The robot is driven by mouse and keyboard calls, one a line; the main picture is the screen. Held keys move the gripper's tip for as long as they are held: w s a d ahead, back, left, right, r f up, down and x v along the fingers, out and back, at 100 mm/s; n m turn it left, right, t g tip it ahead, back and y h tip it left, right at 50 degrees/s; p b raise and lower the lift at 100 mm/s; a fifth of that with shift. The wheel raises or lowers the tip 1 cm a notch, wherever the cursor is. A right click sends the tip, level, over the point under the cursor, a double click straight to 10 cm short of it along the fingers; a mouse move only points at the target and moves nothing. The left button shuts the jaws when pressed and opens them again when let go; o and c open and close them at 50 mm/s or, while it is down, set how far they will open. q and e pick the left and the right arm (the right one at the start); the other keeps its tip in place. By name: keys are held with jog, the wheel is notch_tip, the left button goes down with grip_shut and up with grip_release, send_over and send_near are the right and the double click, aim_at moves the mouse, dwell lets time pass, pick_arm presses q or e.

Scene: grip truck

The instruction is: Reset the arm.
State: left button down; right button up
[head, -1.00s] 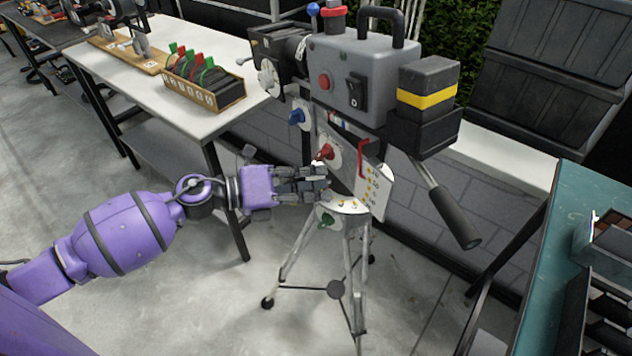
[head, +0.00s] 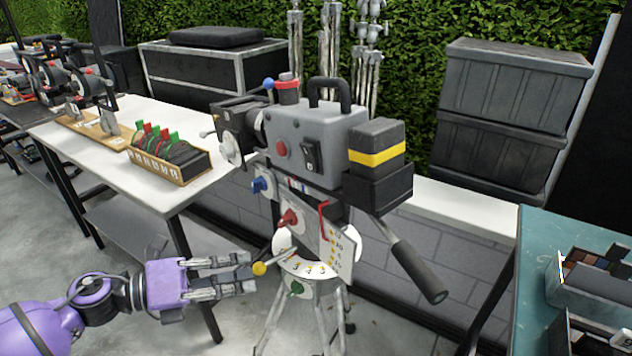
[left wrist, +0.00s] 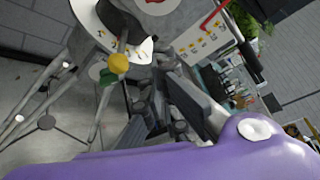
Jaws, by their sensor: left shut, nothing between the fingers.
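My left gripper (head: 250,275) is in the lower middle of the head view, shut and empty. Its fingertips are close to the yellow knob (head: 259,269) on a lever of the tripod-mounted camera (head: 318,140); I cannot tell whether they touch. In the left wrist view, the yellow knob (left wrist: 119,63) stands out past the dark fingers (left wrist: 165,105). The camera has red, blue and green knobs, and a black handle points down to the right. My right gripper is not in view.
A white table (head: 120,165) at left holds a wooden rack of coloured clips (head: 170,155). A teal table (head: 560,235) with a box stands at right. Dark crates (head: 510,115) and a hedge are behind. The tripod legs stand below the camera.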

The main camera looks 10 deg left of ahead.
pick_arm(q)
jog(key=w+a+f+n+t+y+p, duration=0.15)
jog(key=w+a+n+t+y, duration=0.35)
jog(key=n, duration=0.7)
jog(key=s+a+f+n+y+p, duration=0.25)
jog(key=s+f+n+y, duration=0.35)
jog(key=s+f+n, duration=0.5)
jog(key=s+d+f+n+g+p, duration=0.1)
jog(key=s+d+f+n+g, duration=0.1)
jog(key=s, duration=0.5)
jog(key=s+d+f+n+g+y+p, duration=0.1)
jog(key=s+d+f+n, duration=0.4)
jog(key=s+n, duration=0.1)
jog(key=s+d+f+n+g+p, duration=0.2)
jog(key=s+d+f+n, duration=0.1)
jog(key=s, duration=0.5)
jog(key=shift+s+d+f+n+g+y, duration=0.3)
jog(key=shift+d+f+n+y, duration=0.1)
jog(key=shift+d+f, duration=0.2)
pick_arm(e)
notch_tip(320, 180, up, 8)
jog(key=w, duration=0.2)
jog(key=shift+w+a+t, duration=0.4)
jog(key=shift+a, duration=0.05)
